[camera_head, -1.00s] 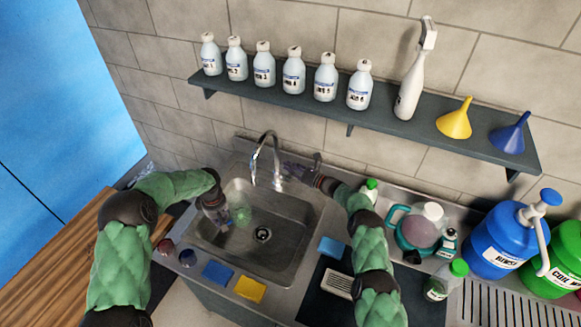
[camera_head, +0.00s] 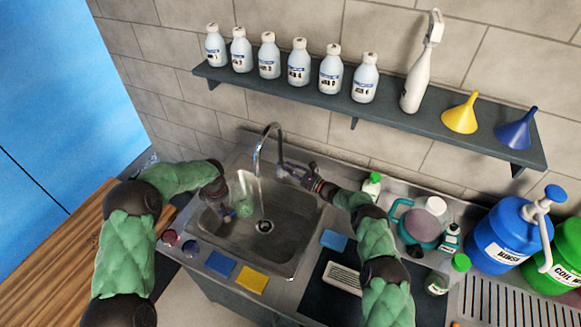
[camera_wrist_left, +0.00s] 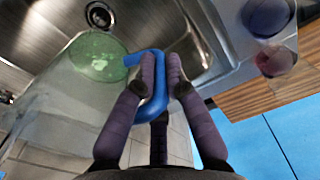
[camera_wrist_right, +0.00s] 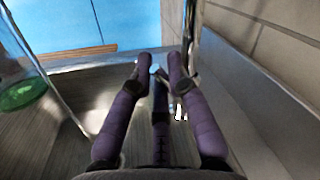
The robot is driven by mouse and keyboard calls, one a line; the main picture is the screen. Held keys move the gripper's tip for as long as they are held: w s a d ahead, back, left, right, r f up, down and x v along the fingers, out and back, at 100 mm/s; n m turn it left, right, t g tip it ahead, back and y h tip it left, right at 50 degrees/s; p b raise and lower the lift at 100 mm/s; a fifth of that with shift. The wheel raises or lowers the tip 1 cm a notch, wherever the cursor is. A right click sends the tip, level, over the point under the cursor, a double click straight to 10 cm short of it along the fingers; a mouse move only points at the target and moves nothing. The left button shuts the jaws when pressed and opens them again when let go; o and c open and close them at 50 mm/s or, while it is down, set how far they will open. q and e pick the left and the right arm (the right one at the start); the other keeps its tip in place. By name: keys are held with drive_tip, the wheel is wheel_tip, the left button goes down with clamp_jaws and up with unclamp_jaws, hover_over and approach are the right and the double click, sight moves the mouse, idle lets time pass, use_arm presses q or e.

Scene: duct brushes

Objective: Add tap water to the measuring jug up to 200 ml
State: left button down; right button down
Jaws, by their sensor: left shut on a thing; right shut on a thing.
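The clear measuring jug (camera_head: 244,190) is over the sink (camera_head: 292,238), with green at its bottom (camera_wrist_left: 95,58). My left gripper (camera_head: 226,207) is shut on its blue handle (camera_wrist_left: 157,85). The chrome tap (camera_head: 271,128) arches over the basin. A thin pale stream shows below its spout, close to the jug's right side; I cannot tell whether it falls inside. My right gripper (camera_head: 288,171) is shut at the tap's base, on what looks like the tap lever (camera_wrist_right: 160,72), mostly hidden by the fingers. The jug's scale and water level are unreadable.
Blue (camera_head: 220,264) and yellow (camera_head: 252,279) sponges lie at the sink's front edge. A teal-handled jug (camera_head: 420,222) and small bottles stand to the right, near a blue canister (camera_head: 500,235). A shelf (camera_head: 400,118) with bottles and funnels runs above.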

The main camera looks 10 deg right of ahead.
drive_tip(key=shift+s, duration=0.1)
idle(0.3)
drive_tip(key=c, duration=1.2)
unclamp_jaws()
drive_tip(key=shift+o, duration=0.2)
drive_tip(key=v, duration=1.2)
drive_tip(key=shift+f, duration=0.1)
